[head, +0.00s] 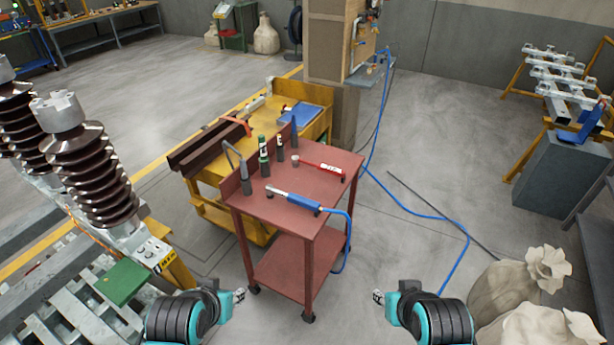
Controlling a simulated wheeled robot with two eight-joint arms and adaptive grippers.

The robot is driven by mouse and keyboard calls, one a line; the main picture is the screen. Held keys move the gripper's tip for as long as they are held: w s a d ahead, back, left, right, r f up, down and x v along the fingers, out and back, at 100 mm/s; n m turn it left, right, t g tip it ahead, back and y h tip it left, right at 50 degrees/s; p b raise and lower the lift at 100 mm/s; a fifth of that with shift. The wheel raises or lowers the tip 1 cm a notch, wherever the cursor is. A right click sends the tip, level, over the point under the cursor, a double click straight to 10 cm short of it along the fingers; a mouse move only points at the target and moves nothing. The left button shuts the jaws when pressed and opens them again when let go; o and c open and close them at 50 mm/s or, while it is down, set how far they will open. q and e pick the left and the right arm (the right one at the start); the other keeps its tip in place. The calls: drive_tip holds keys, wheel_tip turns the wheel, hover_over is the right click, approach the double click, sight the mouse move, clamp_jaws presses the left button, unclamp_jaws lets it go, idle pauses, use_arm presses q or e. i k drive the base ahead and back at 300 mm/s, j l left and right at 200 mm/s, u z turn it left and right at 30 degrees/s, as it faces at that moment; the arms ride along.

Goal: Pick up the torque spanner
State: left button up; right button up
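A red trolley (258,218) stands in the middle of the head view. A long red tool (321,168) lies towards the back right of its top; it looks like the torque spanner, but its details are small. A blue-handled tool with a silver end (302,201) lies nearer the front, with a blue hose at its right end. My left gripper (239,296) is in front of the trolley, low and to the left. My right gripper (378,297) is low and to the right. Both are apart from the tools; their finger opening is unclear.
Several upright bottles and tools, including a green one (264,155), stand along the trolley's left edge. A yellow workbench (213,185) is behind it. Brown ribbed insulators (90,175) stand left, pale sacks (540,275) lower right. The blue hose (467,240) crosses the floor.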

sight(294, 159)
drive_tip(key=l+u, duration=0.1)
drive_tip(key=u, duration=1.85)
drive_tip(key=l+u, duration=0.1)
drive_tip(key=l, duration=2.7)
drive_tip(key=l+u, duration=0.1)
drive_tip(key=l, duration=2.65)
